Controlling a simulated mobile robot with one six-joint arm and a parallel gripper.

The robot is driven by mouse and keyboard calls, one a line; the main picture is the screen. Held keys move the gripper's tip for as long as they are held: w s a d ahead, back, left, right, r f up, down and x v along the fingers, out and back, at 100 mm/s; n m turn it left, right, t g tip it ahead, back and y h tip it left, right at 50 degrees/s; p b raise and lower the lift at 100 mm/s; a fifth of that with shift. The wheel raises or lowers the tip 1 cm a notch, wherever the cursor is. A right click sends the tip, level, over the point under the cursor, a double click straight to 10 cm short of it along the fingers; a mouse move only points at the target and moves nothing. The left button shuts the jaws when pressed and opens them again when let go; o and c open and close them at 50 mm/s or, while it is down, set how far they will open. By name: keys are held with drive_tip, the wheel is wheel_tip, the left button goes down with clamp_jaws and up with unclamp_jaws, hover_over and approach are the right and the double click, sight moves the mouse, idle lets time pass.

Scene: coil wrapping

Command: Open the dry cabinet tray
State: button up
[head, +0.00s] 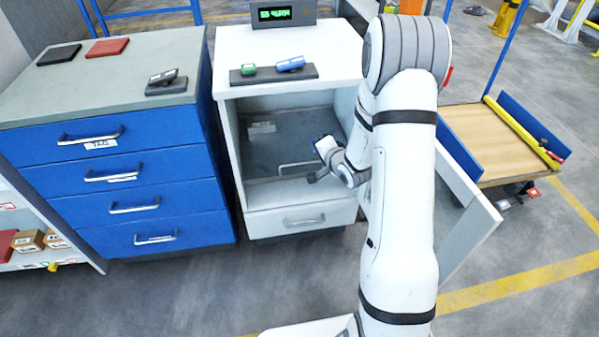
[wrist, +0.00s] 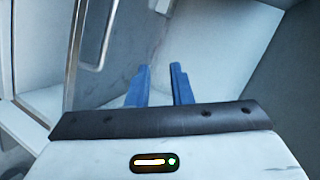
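The dry cabinet (head: 229,150) is white, with its door (head: 470,232) swung open to the right. Inside lies a dark grey tray (head: 285,140) with a pale bar handle (head: 298,165) at its front. I cannot tell how far out the tray sits. My gripper (head: 318,158) is inside the opening, just right of the handle. In the wrist view its two blue fingers (wrist: 160,86) are apart with nothing between them. The metal handle (wrist: 105,30) shows there at the upper left, beside the fingers and not between them.
A lower drawer (head: 303,219) under the opening is shut. A blue drawer cabinet (head: 120,190) stands close on the left. A display box (head: 283,14) and a dark holder (head: 273,75) are on the cabinet top. A wooden-topped cart (head: 490,140) is on the right.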

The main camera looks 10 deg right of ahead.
wheel_tip(320, 180, down, 10)
drive_tip(key=a+m+t+y+b, duration=0.1)
drive_tip(key=m+t+y+b, duration=0.1)
drive_tip(key=m+y+b, duration=0.15)
drive_tip(key=shift+n+h, duration=0.25)
drive_tip(key=shift+h, duration=0.1)
drive_tip(key=b+x, duration=0.1)
drive_tip(key=x, duration=0.2)
drive_tip(key=b+x, duration=0.1)
drive_tip(key=x, duration=0.3)
drive_tip(key=shift+w+a, duration=0.15)
drive_tip(key=shift+a, duration=0.15)
drive_tip(key=shift+c, duration=0.6)
clamp_jaws()
